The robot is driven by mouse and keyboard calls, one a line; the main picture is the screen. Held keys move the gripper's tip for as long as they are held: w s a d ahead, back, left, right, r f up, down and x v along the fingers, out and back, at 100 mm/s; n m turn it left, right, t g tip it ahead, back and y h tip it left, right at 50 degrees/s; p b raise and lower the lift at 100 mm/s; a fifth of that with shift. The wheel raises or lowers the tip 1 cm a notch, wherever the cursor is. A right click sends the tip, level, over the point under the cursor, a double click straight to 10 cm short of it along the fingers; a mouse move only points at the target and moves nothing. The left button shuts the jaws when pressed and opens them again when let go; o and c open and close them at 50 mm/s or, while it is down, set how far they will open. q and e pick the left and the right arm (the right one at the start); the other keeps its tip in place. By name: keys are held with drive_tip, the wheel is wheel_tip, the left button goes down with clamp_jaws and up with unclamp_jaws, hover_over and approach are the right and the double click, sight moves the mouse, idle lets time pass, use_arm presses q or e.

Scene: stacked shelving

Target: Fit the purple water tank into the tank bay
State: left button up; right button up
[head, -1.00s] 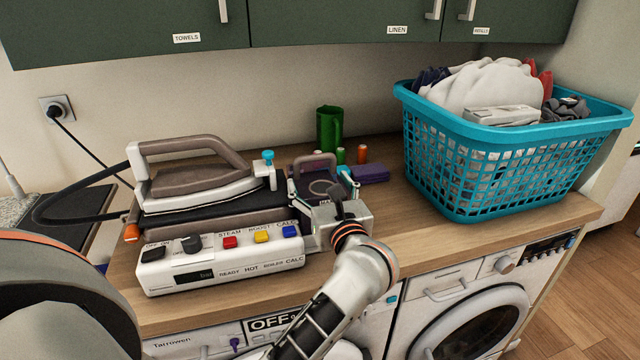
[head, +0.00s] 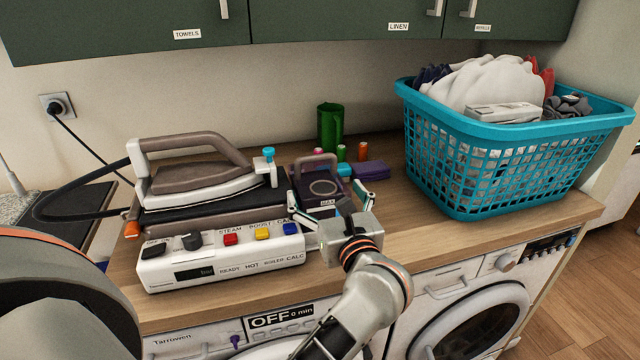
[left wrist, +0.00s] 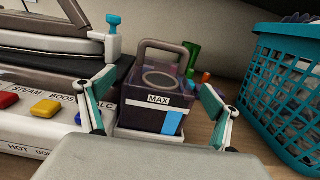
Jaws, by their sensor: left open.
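The purple water tank (head: 318,190), dark and see-through with a grey handle and a MAX label, stands upright at the right end of the white ironing station (head: 220,262). In the left wrist view the tank (left wrist: 150,105) rests over a pale tray-like base (left wrist: 145,138), which looks like the tank bay. Whether it is fully seated I cannot tell. My left gripper (head: 328,203) is open in front of the tank, with one finger towards each side. The fingers show no grip on it in the left wrist view (left wrist: 160,92). My right gripper is out of view.
The iron (head: 195,175) with a teal knob sits on the station. A teal laundry basket (head: 500,165) stands to the right. Counter between gripper and basket is clear.

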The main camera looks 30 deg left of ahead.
use_arm(q)
drive_tip(key=shift+v, duration=1.65)
drive_tip(key=shift+w, duration=0.1)
